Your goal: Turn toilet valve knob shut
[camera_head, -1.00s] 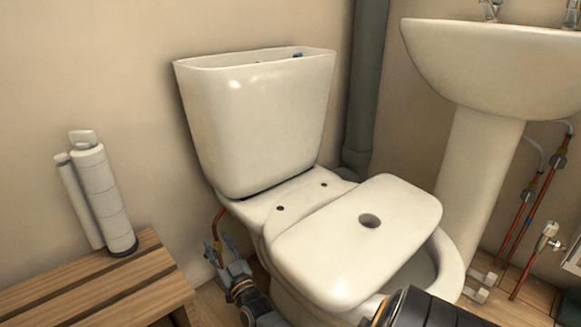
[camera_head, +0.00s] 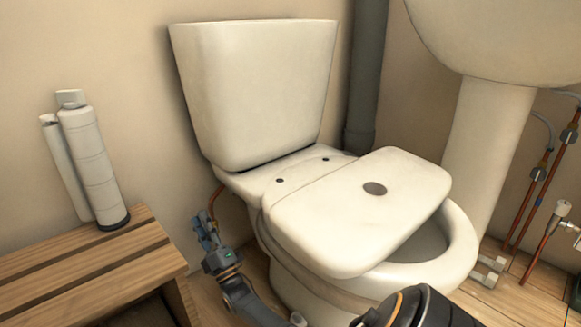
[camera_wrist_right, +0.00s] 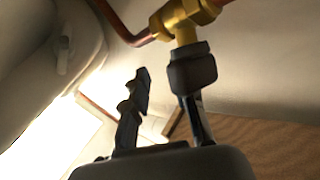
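In the right wrist view a brass valve (camera_wrist_right: 181,20) on a copper pipe carries a dark knob (camera_wrist_right: 193,68) at its lower end. My right gripper (camera_wrist_right: 165,92) is open, with a clear gap between its fingers. The knob overlaps the right finger, hiding its tip; I cannot tell whether they touch. The left finger stands apart from the knob. In the head view my right gripper (camera_head: 204,228) is low beside the toilet (camera_head: 250,95), below the copper pipe (camera_head: 213,203); the knob cannot be made out there. My left gripper is not in view.
A slatted wooden bench (camera_head: 90,265) with white tubes (camera_head: 92,165) stands left of my right gripper. The loose toilet lid (camera_head: 330,215) lies across the bowl. A sink pedestal (camera_head: 485,150) and copper pipes (camera_head: 535,195) are at right. The wall is close behind the toilet.

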